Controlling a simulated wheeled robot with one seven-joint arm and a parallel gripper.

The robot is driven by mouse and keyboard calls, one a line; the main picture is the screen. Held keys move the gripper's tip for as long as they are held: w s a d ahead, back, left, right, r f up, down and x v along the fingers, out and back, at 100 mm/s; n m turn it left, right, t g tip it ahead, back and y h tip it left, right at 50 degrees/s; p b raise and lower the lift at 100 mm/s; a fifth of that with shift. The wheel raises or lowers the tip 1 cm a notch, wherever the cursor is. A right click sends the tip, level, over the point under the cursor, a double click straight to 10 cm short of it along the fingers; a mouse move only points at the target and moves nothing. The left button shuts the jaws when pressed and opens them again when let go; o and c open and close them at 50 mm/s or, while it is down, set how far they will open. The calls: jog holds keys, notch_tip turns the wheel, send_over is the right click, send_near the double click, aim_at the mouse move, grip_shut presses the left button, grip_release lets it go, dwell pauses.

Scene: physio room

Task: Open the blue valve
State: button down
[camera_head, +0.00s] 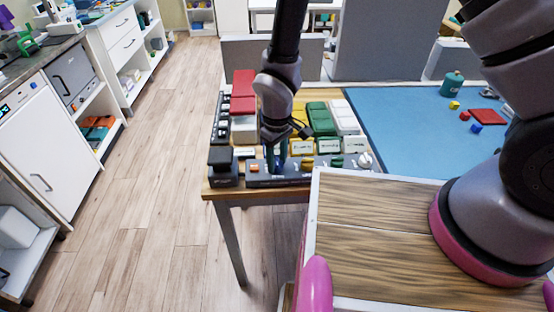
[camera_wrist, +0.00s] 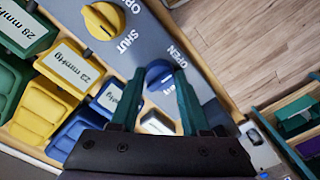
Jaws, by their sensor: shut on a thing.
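The blue valve (camera_wrist: 159,75) is a round blue knob with a dark mark, set in a grey panel (camera_wrist: 190,42). My gripper (camera_wrist: 160,72) has its two dark green fingers on either side of the knob, closed on it. The word OPEN is printed beside the knob; another word by it is partly covered. A yellow valve (camera_wrist: 104,20) sits further along the panel, with OPEN and SHUT beside it. In the head view, my gripper (camera_head: 275,158) points down at the front of the panel (camera_head: 262,179); my arm hides most of the blue valve there.
A blue mat (camera_head: 405,125) with small blocks lies to the right. Open floor (camera_head: 150,170) is at the left.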

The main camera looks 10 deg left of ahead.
aim_at(277, 161)
jog(key=shift+n, duration=0.4)
jog(key=shift+c, duration=1.9)
grip_release()
notch_tip(277, 161, up, 11)
jog(key=shift+f, duration=0.1)
